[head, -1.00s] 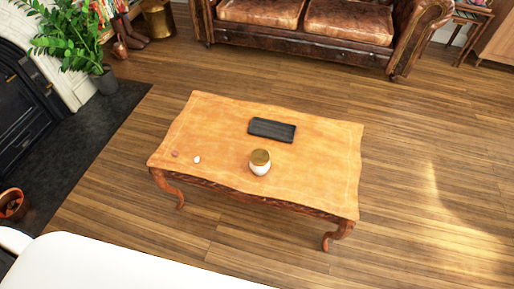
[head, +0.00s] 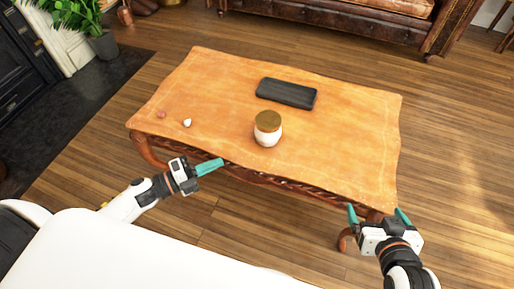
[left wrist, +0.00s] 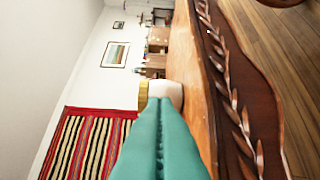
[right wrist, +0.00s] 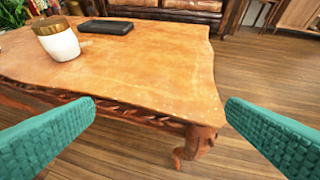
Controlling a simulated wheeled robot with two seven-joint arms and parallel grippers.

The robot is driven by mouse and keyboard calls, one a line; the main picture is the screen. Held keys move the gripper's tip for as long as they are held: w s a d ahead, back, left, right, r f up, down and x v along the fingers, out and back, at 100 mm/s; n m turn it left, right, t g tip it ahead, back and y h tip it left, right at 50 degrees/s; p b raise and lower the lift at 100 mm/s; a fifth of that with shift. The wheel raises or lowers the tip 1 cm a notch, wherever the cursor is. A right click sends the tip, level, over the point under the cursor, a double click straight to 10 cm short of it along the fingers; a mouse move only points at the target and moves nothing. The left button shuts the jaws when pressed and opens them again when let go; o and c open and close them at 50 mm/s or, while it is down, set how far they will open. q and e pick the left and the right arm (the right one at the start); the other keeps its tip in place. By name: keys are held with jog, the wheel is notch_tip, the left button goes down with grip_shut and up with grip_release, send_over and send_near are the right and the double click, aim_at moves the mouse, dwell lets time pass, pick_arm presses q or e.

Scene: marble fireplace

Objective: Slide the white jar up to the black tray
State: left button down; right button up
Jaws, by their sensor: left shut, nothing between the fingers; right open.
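The white jar (head: 267,133) with a gold-brown lid stands upright on the wooden table, nearer the front edge. The black tray (head: 287,93) lies flat behind it and slightly right, with bare wood between them. My left gripper (head: 221,162) is shut and empty at the table's front edge, left of and in front of the jar. In the left wrist view the jar (left wrist: 165,90) shows partly behind the closed teal fingers. My right gripper (head: 377,212) is open and empty by the front right corner. The right wrist view shows the jar (right wrist: 62,44) and tray (right wrist: 106,26) beyond it.
The table (head: 340,140) has a carved front edge and curved legs. A small white object (head: 187,123) and a small reddish object (head: 162,114) lie at its left. The table's right side is clear. A leather sofa (head: 340,25) stands behind.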

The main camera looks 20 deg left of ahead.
pick_arm(q)
jog(key=d+m+h, duration=0.1)
jog(key=b, duration=0.2)
send_near(268, 136)
jog(key=d, duration=0.3)
jog(key=shift+s+d+r+g, duration=0.15)
jog(key=shift+s+g, duration=0.05)
jog(key=shift+g, duration=0.2)
jog(key=w, duration=0.3)
jog(key=shift+w+d, duration=0.15)
jog(key=shift+d, duration=0.2)
jog(key=shift+w, duration=0.6)
pick_arm(e)
jog(key=w+a+r+t+y, duration=0.2)
jog(key=r+t, duration=0.4)
jog(key=r, duration=0.4)
jog(key=shift+w+t, duration=0.3)
jog(key=shift+w, duration=0.35)
jog(key=shift+a, duration=0.1)
